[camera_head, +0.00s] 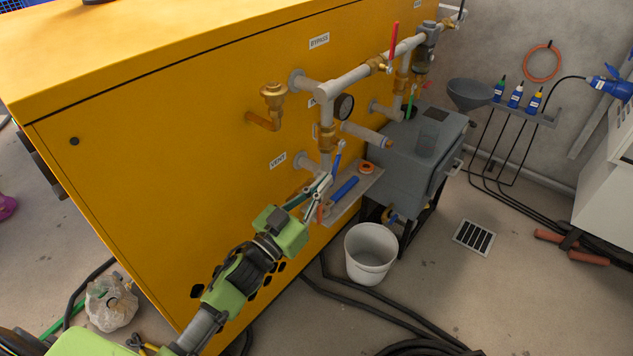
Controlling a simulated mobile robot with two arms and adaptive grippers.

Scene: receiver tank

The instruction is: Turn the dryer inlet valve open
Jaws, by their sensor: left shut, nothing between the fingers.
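The yellow cabinet (190,130) carries grey pipework with brass valves. A label reading BYPASS (319,41) is near the top and one reading VENT (278,160) is lower down. I cannot read a label for the dryer inlet valve. A red lever (394,42) stands upright on the upper pipe's brass valve (378,65). A blue lever (337,161) is by the lower vertical pipe. My left gripper (325,184) is shut and empty, its fingertips just below the blue lever in the picture; I cannot tell whether they touch. My right gripper is out of view.
A narrow shelf (366,188) with a blue tool and orange roll is beside the gripper. A white bucket (371,254) stands below. A grey tank unit (408,150) is to the right. Black hoses (345,297) cross the floor. A gauge (344,106) sits on the pipework.

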